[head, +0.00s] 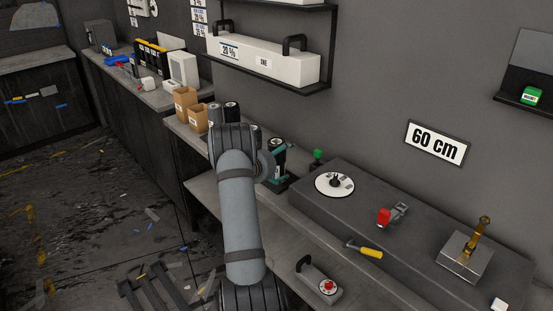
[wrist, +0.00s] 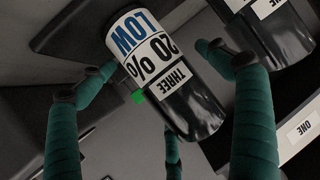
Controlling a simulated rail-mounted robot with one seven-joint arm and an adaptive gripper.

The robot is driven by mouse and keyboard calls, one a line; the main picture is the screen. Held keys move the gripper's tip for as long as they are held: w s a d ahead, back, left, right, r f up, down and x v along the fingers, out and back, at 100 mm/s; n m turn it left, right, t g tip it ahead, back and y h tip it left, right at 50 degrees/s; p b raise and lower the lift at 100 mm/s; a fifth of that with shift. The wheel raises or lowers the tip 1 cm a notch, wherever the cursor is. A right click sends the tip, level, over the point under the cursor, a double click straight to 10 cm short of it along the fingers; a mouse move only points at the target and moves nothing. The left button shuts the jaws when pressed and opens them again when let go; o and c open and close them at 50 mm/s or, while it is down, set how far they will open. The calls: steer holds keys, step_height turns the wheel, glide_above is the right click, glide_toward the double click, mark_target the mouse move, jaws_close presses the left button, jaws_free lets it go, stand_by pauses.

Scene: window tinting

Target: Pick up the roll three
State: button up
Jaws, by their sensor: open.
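Roll three is a black cylinder with a white label reading "LOW 20 % THREE". In the wrist view roll three (wrist: 188,108) lies between the teal fingers of my gripper (wrist: 155,60), its label upside down. The fingers are open, one on each side of the roll, with a third finger low in the picture. I cannot tell whether any finger touches the roll. In the head view my gripper (head: 272,177) is beyond my arm at the bench, with a dark roll (head: 279,148) standing at it. My arm hides part of this area.
Another labelled black roll (wrist: 278,35) is close by at upper right in the wrist view. Cardboard boxes (head: 186,103) stand left of my arm. A wall shelf holds a long white case (head: 262,63). Right are a dial (head: 335,184), a red-topped tool (head: 385,217) and a yellow-handled tool (head: 364,249).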

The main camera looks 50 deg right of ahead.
steer(key=c, duration=0.3)
steer(key=c, duration=1.2)
steer(key=shift+c, duration=0.2)
